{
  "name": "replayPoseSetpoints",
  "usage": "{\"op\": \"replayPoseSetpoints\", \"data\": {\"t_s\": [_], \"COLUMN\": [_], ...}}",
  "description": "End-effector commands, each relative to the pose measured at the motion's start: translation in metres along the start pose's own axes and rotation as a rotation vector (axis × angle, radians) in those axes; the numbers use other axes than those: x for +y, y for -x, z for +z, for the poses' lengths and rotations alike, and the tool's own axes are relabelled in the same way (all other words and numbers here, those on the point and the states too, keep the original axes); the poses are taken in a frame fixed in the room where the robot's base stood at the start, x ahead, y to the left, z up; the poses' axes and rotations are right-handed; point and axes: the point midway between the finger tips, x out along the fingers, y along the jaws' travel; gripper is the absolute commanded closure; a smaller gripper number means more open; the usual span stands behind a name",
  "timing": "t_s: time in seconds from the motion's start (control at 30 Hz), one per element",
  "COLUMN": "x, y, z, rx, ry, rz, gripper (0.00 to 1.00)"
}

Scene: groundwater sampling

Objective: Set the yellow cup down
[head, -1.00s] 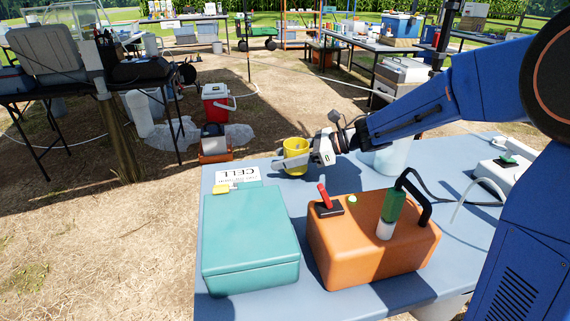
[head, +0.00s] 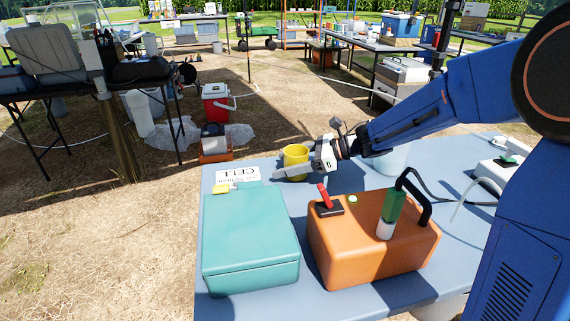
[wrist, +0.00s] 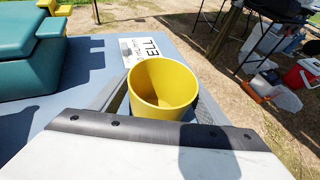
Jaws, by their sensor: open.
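The yellow cup (head: 296,153) stands upright and empty at the far edge of the blue-grey table, by a white card with the word CELL. In the wrist view the cup (wrist: 163,88) sits between the two fingers of my gripper (wrist: 160,98), its open mouth towards the camera. My gripper (head: 293,168) is open around the cup, with the near finger crossing in front of its lower part in the head view. The cup's base is partly hidden by that finger, and the far finger is mostly hidden behind the cup.
The white card (head: 238,173) lies left of the cup. A teal case (head: 250,240) and an orange case (head: 370,250) with a green-handled item stand nearer on the table. A pale bucket (head: 392,160) is behind my wrist. The table's far edge (head: 262,158) is close to the cup.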

Motion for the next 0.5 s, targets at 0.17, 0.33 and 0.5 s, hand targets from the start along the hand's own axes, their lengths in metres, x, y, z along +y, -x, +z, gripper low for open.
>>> {"op": "replayPoseSetpoints", "data": {"t_s": [0.17,0.33,0.5], "x": [-0.001,-0.001,-0.001], "y": [0.027,0.059,0.087], "z": [0.0,0.0,0.0], "rx": [0.0,-0.001,-0.001], "ry": [0.001,0.0,0.0], "rz": [-0.005,-0.004,-0.004], "gripper": [0.31,0.31,0.31]}}
